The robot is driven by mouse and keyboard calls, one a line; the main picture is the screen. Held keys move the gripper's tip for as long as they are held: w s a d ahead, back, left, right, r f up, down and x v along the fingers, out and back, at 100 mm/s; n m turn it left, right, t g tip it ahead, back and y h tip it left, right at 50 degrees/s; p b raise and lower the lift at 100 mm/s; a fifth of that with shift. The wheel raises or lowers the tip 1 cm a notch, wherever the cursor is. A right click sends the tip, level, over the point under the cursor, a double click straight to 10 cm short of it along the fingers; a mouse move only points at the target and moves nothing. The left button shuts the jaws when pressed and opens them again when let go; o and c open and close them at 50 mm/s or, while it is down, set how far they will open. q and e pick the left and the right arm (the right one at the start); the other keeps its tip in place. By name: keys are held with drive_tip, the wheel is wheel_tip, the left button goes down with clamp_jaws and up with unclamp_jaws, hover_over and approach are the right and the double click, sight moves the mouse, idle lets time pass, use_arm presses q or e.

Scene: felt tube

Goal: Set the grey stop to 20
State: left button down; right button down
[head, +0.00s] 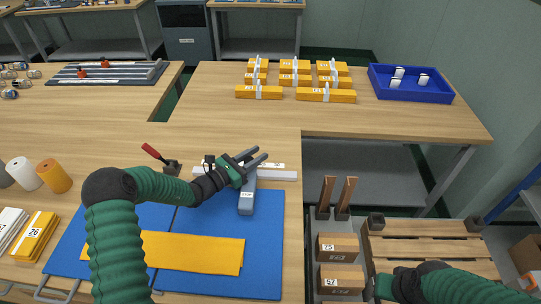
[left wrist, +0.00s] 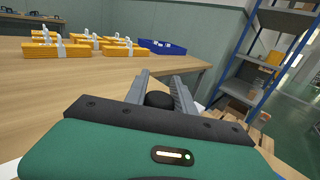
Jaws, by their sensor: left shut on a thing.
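The grey stop (head: 246,202) is a long grey block lying across the white rail (head: 284,175) at the edge of the blue mat. My left gripper (head: 262,154) is over the stop's far end, its fingers pointing up and right. In the left wrist view, a round black knob (left wrist: 160,99) sits between the fingers of that gripper (left wrist: 163,84), which is shut on it. The knob appears to belong to the stop. The rail's markings are too small to read, and the gripper hides part of the rail. My right gripper (head: 384,287) is low at right; its fingers are not clear.
A yellow felt strip (head: 190,253) lies on the blue mat (head: 265,265). A red-handled clamp (head: 160,158) stands left of the rail. Yellow bundles (head: 326,96) and a blue tray (head: 440,96) are on the far table. The tabletop beyond the rail is clear.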

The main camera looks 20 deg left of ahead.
use_arm(q)
drive_tip(key=shift+d, duration=0.3)
drive_tip(key=c, duration=1.1)
unclamp_jaws()
drive_tip(key=shift+w+d, duration=0.15)
drive_tip(key=shift+o, duration=0.2)
use_arm(e)
drive_tip(key=shift+w+d+f, duration=0.15)
drive_tip(key=shift+d, duration=0.15)
use_arm(q)
drive_tip(key=shift+a, duration=0.3)
drive_tip(key=v, duration=1.6)
drive_tip(key=shift+s+a+f, duration=0.15)
drive_tip(key=shift+s+f, duration=0.05)
drive_tip(key=shift+s, duration=0.15)
use_arm(e)
drive_tip(key=shift+a, duration=0.1)
